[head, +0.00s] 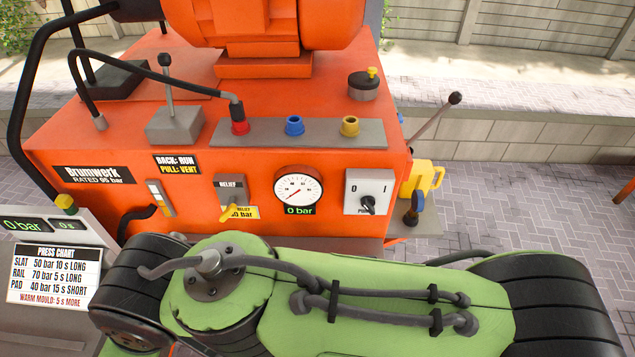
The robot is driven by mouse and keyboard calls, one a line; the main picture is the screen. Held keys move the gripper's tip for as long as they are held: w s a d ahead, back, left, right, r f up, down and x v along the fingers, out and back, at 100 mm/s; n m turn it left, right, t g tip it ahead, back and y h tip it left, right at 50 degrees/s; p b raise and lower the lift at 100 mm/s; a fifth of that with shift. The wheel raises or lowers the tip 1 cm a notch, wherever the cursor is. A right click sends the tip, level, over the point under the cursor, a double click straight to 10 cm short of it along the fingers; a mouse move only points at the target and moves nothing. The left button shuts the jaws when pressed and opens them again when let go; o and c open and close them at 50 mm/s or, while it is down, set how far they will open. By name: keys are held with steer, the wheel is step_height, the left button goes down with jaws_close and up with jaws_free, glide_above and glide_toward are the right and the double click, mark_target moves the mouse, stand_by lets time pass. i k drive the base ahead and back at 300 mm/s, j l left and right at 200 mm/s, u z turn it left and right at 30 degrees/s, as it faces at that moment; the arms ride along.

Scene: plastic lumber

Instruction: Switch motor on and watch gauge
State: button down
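The motor switch (367,204) is a black knob on a grey plate marked 0 and 1, on the front of the orange power unit (120,215). Its exact setting is hard to tell. The round gauge (298,189) sits left of it, with its needle toward the lower left. The green readout below the gauge (299,210) shows 0 bar. My green arm crosses the lower part of the head view in front of the unit. My gripper is not in view.
A grey lever (170,95) and a coupling strip (270,130) are on top. A press chart (54,274) and another 0 bar display (24,225) are at left. Paving on the right is mostly clear.

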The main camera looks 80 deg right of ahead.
mark_target(368, 202)
steer(key=k+j+z, duration=0.1)
steer(key=z, duration=3.15)
